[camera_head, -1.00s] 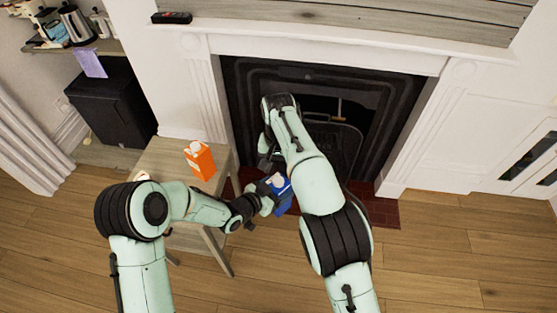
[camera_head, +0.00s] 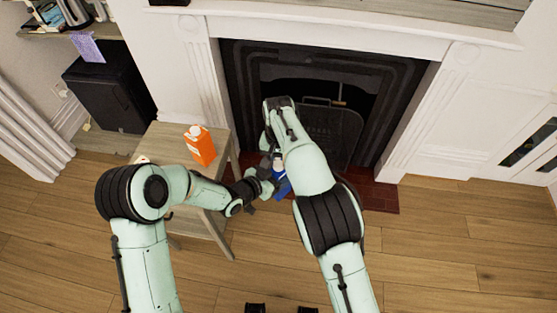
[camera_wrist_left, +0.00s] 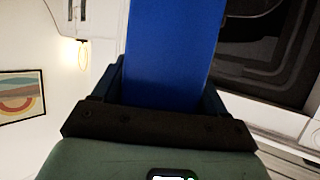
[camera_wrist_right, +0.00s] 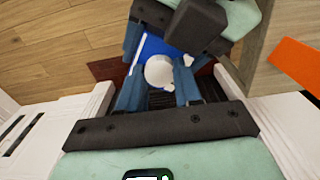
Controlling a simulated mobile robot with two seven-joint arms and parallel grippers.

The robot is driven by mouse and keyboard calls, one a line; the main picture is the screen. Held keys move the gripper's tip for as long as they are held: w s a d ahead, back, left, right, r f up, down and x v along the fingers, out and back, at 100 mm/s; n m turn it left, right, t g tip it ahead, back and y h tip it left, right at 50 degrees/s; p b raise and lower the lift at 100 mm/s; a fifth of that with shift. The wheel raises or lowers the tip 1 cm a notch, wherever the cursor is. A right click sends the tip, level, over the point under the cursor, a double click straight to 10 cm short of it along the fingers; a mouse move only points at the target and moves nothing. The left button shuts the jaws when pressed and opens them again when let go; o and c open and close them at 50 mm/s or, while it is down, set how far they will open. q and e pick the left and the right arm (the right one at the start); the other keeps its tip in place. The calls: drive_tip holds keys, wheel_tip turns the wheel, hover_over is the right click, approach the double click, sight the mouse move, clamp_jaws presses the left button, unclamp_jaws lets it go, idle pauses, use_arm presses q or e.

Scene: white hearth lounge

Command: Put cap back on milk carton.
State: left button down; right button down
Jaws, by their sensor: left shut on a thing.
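A blue carton (camera_wrist_left: 175,50) is gripped between the fingers of my left gripper (camera_wrist_left: 163,88), held in the air in front of the fireplace. In the head view the blue carton (camera_head: 283,187) is partly hidden by my arms. A white round cap (camera_wrist_right: 160,71) shows at the carton's end in the right wrist view. I cannot tell whether it is seated there. My right gripper (camera_wrist_right: 157,88) has its fingers spread on either side of the white cap, with a small gap visible.
An orange carton (camera_head: 200,146) with a white top stands on a small wooden table (camera_head: 160,140) at the left. The dark fireplace (camera_head: 320,110) with its white surround is just behind my grippers. A black cabinet (camera_head: 108,92) stands further left. The wooden floor at the right is clear.

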drive_tip(key=c, duration=0.7)
unclamp_jaws()
drive_tip(key=shift+r, duration=0.1)
wheel_tip(320, 180, up, 12)
drive_tip(key=shift+f, duration=0.1)
